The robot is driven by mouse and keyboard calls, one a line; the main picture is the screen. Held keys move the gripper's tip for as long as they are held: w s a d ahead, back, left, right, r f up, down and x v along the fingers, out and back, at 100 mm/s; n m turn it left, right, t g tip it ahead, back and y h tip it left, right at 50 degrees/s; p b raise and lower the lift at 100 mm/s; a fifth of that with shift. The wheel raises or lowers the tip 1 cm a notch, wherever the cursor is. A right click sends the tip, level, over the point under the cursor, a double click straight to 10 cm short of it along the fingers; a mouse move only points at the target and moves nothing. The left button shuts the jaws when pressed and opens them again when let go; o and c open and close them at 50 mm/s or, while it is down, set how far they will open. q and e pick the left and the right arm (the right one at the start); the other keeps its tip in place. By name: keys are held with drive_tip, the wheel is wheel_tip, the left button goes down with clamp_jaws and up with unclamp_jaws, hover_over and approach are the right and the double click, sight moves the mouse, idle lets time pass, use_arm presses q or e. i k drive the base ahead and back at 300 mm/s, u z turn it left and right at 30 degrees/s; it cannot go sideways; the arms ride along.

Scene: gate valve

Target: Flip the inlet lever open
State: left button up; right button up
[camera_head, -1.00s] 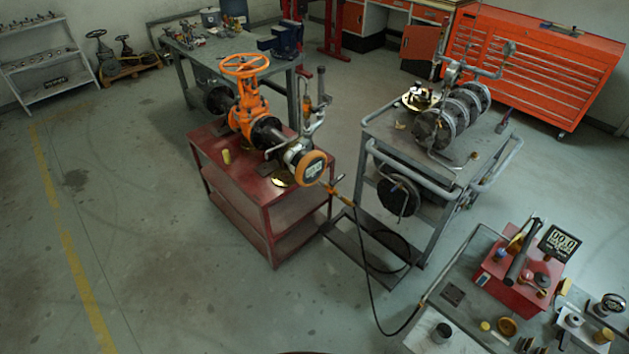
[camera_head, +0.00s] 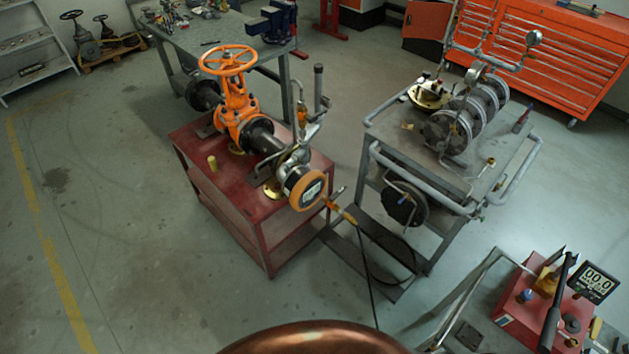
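An orange gate valve (camera_head: 236,104) with an orange handwheel (camera_head: 228,60) stands on a red cart (camera_head: 232,205). Dark flanged pipework joins it to a round orange-rimmed digital gauge (camera_head: 306,189) at the cart's right end. A small yellow-orange fitting (camera_head: 340,210) with a thin upright grey part beside it sits right of the gauge, where a black hose (camera_head: 368,280) joins. It may carry the inlet lever, but it is too small to tell the lever's position. Another orange handle (camera_head: 302,115) shows on the upright pipework behind. Neither gripper is in view.
A grey trolley (camera_head: 440,165) with blind flanges stands right of the red cart. A red test pump box (camera_head: 530,315) with a digital display (camera_head: 589,281) sits on a grey bench at lower right. A workbench (camera_head: 225,28) stands behind. The floor at left is clear.

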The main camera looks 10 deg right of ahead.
sight(332, 198)
drive_tip(key=z, duration=0.05)
drive_tip(key=i, duration=0.8)
drive_tip(key=z, duration=0.65)
drive_tip(key=i, duration=0.5)
drive_tip(key=z, duration=1.6)
